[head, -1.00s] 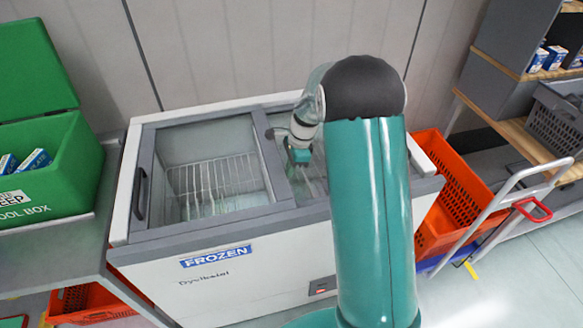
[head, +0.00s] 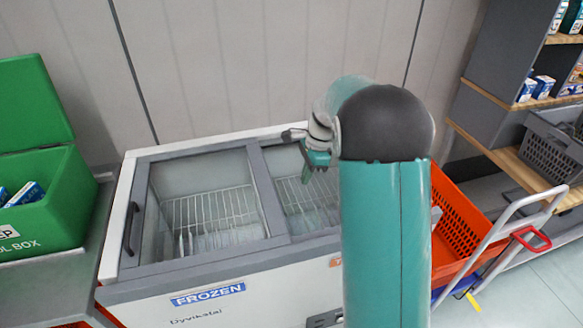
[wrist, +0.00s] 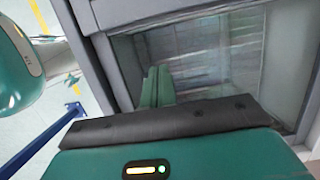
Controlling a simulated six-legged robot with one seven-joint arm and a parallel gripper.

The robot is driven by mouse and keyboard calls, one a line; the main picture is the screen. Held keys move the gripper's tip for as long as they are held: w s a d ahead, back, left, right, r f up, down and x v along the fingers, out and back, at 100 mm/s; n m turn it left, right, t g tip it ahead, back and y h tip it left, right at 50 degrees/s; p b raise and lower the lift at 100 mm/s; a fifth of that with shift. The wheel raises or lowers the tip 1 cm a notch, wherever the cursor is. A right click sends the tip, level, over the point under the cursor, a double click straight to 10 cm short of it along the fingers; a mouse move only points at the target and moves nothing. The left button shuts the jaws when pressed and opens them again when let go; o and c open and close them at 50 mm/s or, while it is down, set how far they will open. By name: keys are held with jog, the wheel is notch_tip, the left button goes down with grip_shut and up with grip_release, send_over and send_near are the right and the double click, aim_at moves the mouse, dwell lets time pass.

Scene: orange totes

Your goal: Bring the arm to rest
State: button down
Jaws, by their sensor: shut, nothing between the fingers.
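My gripper (head: 307,175) is small in the head view, above the right part of the chest freezer (head: 150,292), with my raised teal arm beside it. Its two teal fingers (wrist: 155,87) show close together in the wrist view, with nothing between them. The freezer's glass and grey frame lie beyond the fingers there. Part of the gripper is hidden behind my arm's dark joint in the head view.
Orange totes (head: 450,220) sit right of the freezer beside a white-handled cart (head: 500,225). Shelves with a grey basket (head: 550,135) stand at far right. The wall is behind the freezer.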

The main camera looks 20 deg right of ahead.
jog(key=s+a+r+n+t+h, duration=0.1)
jog(key=s+a+r+n, duration=0.25)
jog(key=s+r, duration=0.3)
jog(key=s+a+r+n+t, duration=0.1)
jog(key=s+a+r+n, duration=0.2)
jog(key=s+r+n, duration=0.3)
jog(key=s+a+r+n+t+h, duration=0.1)
jog(key=s+n, duration=0.3)
jog(key=s, duration=0.4)
jog(key=s+a+r+n+t, duration=0.2)
jog(key=s+n, duration=0.3)
jog(key=s, duration=0.3)
jog(key=shift+a+h, duration=0.4)
jog(key=shift+a, duration=0.25)
